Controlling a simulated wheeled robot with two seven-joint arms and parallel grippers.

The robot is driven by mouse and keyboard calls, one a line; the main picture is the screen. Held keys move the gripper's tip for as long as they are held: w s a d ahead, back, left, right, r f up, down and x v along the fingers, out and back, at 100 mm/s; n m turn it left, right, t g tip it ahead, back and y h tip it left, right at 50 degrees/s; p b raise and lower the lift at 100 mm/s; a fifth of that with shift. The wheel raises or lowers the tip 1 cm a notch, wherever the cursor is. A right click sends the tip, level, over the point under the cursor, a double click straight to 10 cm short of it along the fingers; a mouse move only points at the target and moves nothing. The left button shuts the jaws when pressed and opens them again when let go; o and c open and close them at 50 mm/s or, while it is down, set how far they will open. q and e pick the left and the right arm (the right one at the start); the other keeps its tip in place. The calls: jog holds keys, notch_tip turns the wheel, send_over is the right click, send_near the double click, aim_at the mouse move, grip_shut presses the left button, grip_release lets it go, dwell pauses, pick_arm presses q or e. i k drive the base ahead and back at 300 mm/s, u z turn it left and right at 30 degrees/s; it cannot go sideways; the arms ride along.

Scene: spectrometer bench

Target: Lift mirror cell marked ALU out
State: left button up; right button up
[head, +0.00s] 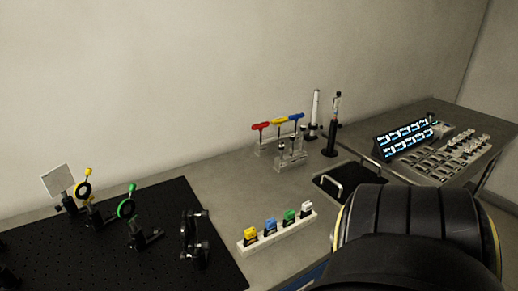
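No marking ALU is legible in the head view, so I cannot tell which piece is the mirror cell. A white strip holder (277,231) on the bench carries several small upright pieces with yellow (250,233), blue (270,226), green (289,216) and white (306,207) tops. On the black breadboard (170,238), a dark round mount (192,238) stands near the right side. A green-ringed mount (127,210) and a yellow-ringed mount (85,189) stand further left. Neither gripper shows.
My dark arm link (415,232) hides the bench's lower right. A black tray with metal handles (348,182) lies beside it. Red, yellow and blue T-handled tools (279,121) stand in a clear rack. Tall black posts (331,125) and a lit display panel (404,140) are behind.

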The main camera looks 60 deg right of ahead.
aim_at(271, 226)
jog(key=z, duration=1.65)
jog(key=k, duration=0.45)
jog(key=z, duration=0.35)
jog(key=i, duration=0.5)
